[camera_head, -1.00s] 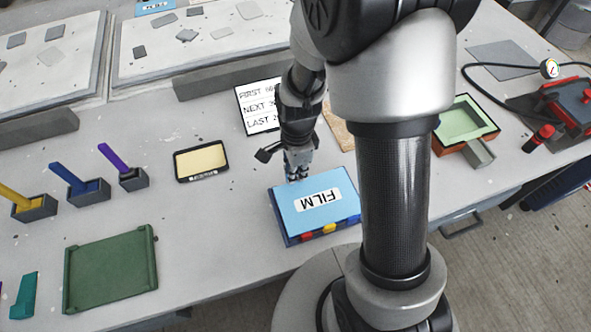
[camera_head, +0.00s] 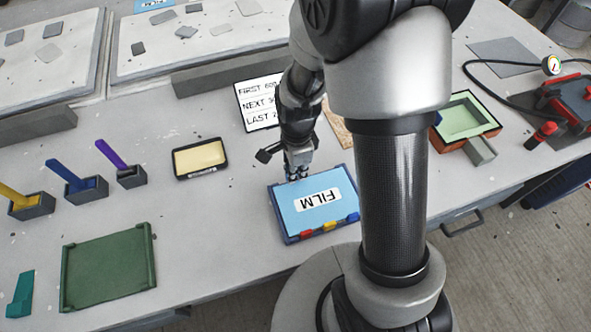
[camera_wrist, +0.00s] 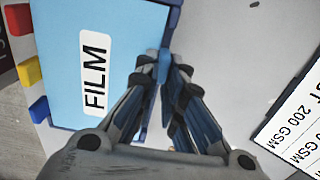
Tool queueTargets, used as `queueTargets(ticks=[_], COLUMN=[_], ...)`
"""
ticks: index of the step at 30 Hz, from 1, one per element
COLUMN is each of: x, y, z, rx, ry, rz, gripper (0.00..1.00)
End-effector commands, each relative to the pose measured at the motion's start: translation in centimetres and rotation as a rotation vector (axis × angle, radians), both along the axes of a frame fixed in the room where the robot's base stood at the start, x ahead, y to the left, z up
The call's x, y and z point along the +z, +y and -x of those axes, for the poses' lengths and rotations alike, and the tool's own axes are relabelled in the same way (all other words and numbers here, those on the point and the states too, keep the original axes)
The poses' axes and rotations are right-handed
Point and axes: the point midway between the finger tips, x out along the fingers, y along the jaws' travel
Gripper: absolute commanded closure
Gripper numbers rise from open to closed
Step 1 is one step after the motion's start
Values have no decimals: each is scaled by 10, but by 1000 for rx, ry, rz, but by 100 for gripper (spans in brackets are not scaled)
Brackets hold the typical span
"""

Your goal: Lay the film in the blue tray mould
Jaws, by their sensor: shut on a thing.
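The film (camera_head: 297,222) is a light blue sheet with a white FILM label. It lies level within the rim of the blue tray mould (camera_head: 290,241), which shows around its front and sides. The mould has red, yellow and blue tabs along its front. My gripper (camera_head: 297,177) is at the film's back edge, pointing down. In the wrist view my gripper (camera_wrist: 164,70) is shut on a small blue piece at the edge of the film (camera_wrist: 60,60). Whether the film touches the mould floor cannot be seen.
A printed card (camera_head: 257,106) lies behind my gripper. A black-framed yellow tray (camera_head: 200,158) and a green board (camera_head: 108,268) are to the left. A green-lined mould (camera_head: 465,120) is right of my arm. Table between is clear.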

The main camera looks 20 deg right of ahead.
Motion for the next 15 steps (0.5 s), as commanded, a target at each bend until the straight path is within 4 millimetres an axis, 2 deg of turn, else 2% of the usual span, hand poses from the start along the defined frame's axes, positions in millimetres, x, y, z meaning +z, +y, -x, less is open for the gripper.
queueTargets(ticks=[9, 10, 15], x=[0, 0, 0], y=[0, 0, 0], z=[0, 0, 0], rx=[0, 0, 0], ry=[0, 0, 0], rz=[0, 0, 0], gripper=[100, 89, 78])
